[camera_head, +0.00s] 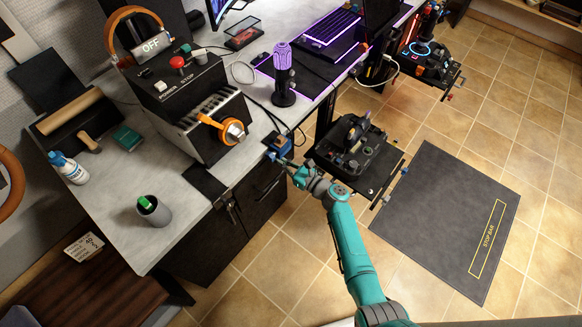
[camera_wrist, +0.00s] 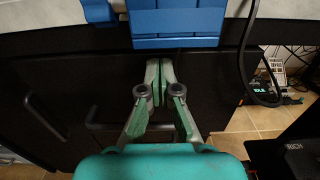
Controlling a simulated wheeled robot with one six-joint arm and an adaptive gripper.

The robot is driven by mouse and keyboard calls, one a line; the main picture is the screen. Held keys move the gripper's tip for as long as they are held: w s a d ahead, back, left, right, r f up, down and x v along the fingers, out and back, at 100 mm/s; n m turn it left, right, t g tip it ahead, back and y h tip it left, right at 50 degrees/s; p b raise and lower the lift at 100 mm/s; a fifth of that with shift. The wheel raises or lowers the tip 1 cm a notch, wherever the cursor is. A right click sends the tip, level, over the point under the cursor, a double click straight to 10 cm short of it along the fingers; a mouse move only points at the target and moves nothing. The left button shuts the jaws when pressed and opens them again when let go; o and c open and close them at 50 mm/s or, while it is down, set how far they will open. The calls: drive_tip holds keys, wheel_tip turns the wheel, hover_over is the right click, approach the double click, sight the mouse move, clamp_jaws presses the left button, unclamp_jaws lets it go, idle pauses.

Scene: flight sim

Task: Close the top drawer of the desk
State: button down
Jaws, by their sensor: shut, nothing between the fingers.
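The desk (camera_head: 185,215) has a grey top, with a black drawer cabinet (camera_head: 258,205) under its front edge. In the wrist view, the dark front (camera_wrist: 210,80) fills the middle, with a black bar handle (camera_wrist: 95,118) left of my fingers. My gripper (camera_head: 284,160) is at the desk's front edge by the cabinet. In the wrist view, my gripper's fingertips (camera_wrist: 159,66) are together and empty, pointing at the dark front just under a blue part (camera_wrist: 175,42). I cannot tell whether they touch it. My gripper partly hides the front. I cannot tell how far the top drawer stands out.
A black control unit (camera_head: 350,150) stands right of my gripper. A dark floor mat (camera_head: 445,220) lies at right on open tiled floor. A switch box (camera_head: 180,100) and a grey cup (camera_head: 153,212) stand on the desk. A black cable (camera_wrist: 243,60) hangs right of my fingers.

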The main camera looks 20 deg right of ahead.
drive_tip(key=shift+w+a, duration=0.3)
drive_tip(key=shift+w, duration=0.05)
drive_tip(key=x, duration=0.5)
drive_tip(key=shift+r, duration=0.2)
idle(0.4)
